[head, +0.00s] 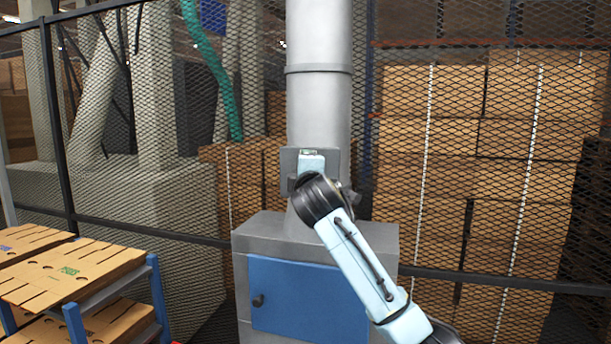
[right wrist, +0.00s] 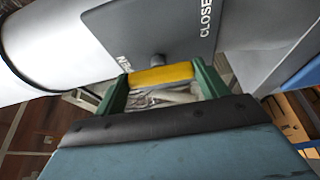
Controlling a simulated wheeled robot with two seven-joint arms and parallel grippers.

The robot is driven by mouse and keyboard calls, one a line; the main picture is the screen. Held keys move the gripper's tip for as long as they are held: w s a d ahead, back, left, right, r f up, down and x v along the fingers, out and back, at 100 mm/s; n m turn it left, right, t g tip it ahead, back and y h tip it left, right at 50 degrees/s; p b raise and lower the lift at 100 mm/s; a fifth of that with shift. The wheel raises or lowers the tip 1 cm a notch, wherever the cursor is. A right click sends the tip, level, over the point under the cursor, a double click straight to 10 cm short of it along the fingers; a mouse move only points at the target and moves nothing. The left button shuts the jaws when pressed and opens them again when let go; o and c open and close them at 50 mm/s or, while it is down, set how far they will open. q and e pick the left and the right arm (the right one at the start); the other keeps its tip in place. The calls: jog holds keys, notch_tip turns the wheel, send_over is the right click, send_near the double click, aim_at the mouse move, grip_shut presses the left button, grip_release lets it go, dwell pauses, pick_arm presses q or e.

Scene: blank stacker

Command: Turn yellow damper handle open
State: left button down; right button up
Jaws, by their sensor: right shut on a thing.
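The plate (right wrist: 150,35) bears the word CLOSE (right wrist: 206,15) and a second, partly hidden label (right wrist: 124,63) near the handle's left end. My right gripper (right wrist: 160,82) is shut on the handle, with a green finger at each end of it. In the head view my right arm reaches up to the plate (head: 287,160) on the grey duct (head: 318,105). It hides the handle there. My left gripper is not in view.
Below the duct stands a grey cabinet (head: 390,240) with a blue door (head: 295,295). A blue-framed rack (head: 157,290) with flat cardboard (head: 75,270) stands at the left. Wire mesh fencing (head: 450,190) runs behind, with stacked cardboard (head: 500,130) beyond it.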

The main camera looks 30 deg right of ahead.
jog(key=shift+n, duration=0.3)
dwell(0.4)
jog(key=o, duration=1)
jog(key=shift+s, duration=0.1)
jog(key=b+v, duration=0.3)
jog(key=v, duration=1)
jog(key=shift+s+a+r+b, duration=0.1)
jog(key=shift+r+b, duration=0.05)
jog(key=shift+b, duration=0.15)
